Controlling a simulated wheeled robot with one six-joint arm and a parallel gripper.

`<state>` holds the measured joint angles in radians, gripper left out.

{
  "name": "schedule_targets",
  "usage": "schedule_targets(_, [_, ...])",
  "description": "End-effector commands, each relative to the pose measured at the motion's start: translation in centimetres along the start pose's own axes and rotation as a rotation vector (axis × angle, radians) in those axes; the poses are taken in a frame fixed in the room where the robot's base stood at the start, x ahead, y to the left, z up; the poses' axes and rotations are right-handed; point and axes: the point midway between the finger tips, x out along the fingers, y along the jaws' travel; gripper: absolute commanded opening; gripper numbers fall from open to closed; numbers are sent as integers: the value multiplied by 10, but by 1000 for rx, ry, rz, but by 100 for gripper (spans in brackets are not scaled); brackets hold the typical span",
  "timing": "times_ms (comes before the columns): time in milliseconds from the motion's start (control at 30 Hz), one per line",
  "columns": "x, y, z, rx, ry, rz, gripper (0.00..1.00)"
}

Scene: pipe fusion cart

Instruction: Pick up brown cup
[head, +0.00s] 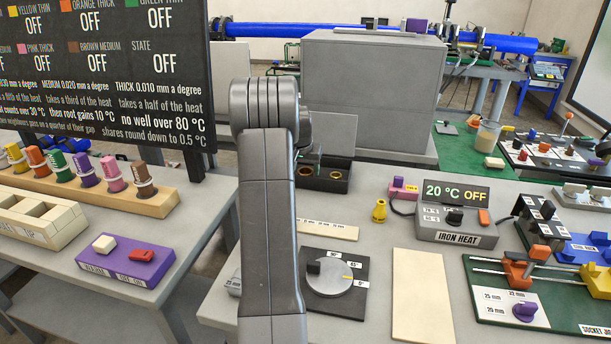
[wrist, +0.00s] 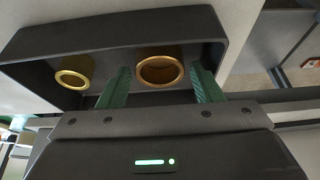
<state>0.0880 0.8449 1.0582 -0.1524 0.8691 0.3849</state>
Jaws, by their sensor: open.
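A brown cup-like piece (head: 142,175) with a white collar stands at the right end of a wooden rack (head: 150,206) on the left table. My gripper (head: 310,158) is away from it, to its right, over a black box and partly hidden by my arm. In the wrist view my gripper (wrist: 160,88) is open, with its green fingers apart. A brass ring (wrist: 160,70) shows between the fingers, not visibly gripped. Whether anything touches it cannot be told.
The black box (head: 337,175) holds two brass rings; the other ring (wrist: 75,72) is left of the fingers. Several coloured pieces share the rack. A purple switch block (head: 126,262), a dial plate (head: 333,284) and the heater box (head: 455,222) stand nearby. A beige cup (head: 487,138) stands on the green mat.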

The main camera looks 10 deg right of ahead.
Motion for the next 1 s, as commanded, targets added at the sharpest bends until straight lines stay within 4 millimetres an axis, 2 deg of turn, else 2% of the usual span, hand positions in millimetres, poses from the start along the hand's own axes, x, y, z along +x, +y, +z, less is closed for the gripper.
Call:
schedule_targets(233, [5, 0, 0, 0, 1, 0, 59])
schedule_targets(267, [5, 0, 0, 0, 1, 0, 55])
schedule_targets(400, [5, 0, 0, 0, 1, 0, 28])
schedule_targets(433, [5, 0, 0, 0, 1, 0, 24])
schedule_targets(667, [4, 0, -1, 0, 1, 0, 24])
schedule_targets(767, [-3, 0, -4, 1, 4, -1, 24])
schedule_targets(1000, [-45, 0, -21, 0, 6, -2, 24])
